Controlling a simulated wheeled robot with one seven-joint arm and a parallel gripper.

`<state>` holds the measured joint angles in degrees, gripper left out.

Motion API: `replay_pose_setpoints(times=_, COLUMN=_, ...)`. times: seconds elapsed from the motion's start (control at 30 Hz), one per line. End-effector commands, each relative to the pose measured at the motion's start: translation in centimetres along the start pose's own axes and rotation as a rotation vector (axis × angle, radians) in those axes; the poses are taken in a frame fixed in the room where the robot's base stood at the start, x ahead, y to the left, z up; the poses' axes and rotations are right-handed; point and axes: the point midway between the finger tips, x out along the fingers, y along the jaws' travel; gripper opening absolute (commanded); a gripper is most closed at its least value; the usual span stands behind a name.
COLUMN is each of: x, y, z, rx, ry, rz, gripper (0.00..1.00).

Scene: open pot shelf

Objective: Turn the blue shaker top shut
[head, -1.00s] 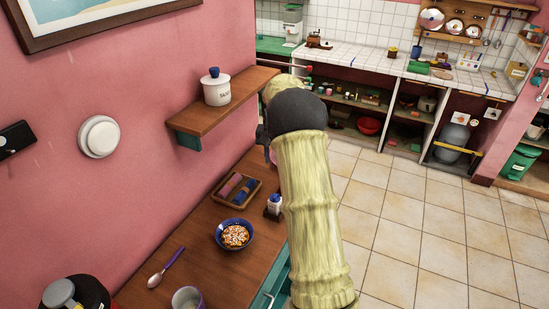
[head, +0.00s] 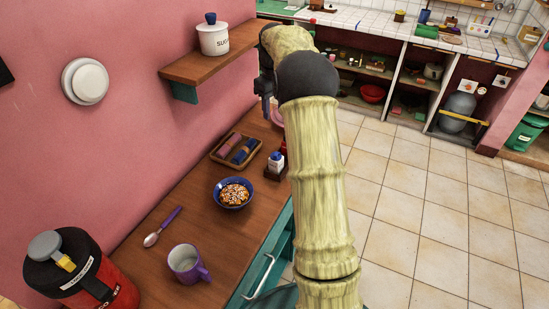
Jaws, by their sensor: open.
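The small white shaker (head: 276,166) with a blue top (head: 276,155) stands upright on the wooden counter, in a dark holder. My arm covers the space just to its right. Whether the top is turned open or shut is too small to tell. My gripper (head: 266,106) is dark and points down, above and beyond the shaker, near the end of the wall shelf. It is open, touches nothing that I can see, and is partly hidden by my arm.
A tray of rolled cloths (head: 236,150) and a blue bowl of food (head: 233,192) stand left of the shaker. A spoon (head: 163,226), a purple mug (head: 187,262) and a red jug (head: 80,272) are nearer. The wall shelf (head: 212,68) holds a sugar jar (head: 213,38).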

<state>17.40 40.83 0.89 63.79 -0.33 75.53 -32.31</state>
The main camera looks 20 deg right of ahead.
Motion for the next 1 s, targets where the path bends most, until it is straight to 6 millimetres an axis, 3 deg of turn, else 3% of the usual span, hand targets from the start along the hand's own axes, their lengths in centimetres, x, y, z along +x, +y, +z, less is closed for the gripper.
replay_pose_setpoints(times=0.03, x=0.8, y=0.1, z=0.0, rx=-0.091, ry=0.004, rz=0.001, gripper=0.44)
replay_pose_setpoints(times=0.2, x=0.7, y=0.0, z=0.1, rx=-0.421, ry=0.003, rz=0.005, gripper=0.44)
replay_pose_setpoints(times=0.4, x=0.1, y=-0.1, z=0.4, rx=-0.682, ry=-0.001, rz=0.006, gripper=0.44)
replay_pose_setpoints(times=0.77, x=-0.2, y=-0.2, z=0.5, rx=-0.718, ry=-0.002, rz=0.005, gripper=0.44)
replay_pose_setpoints(times=1.0, x=1.3, y=-0.1, z=0.5, rx=-0.716, ry=-0.004, rz=0.003, gripper=0.44)
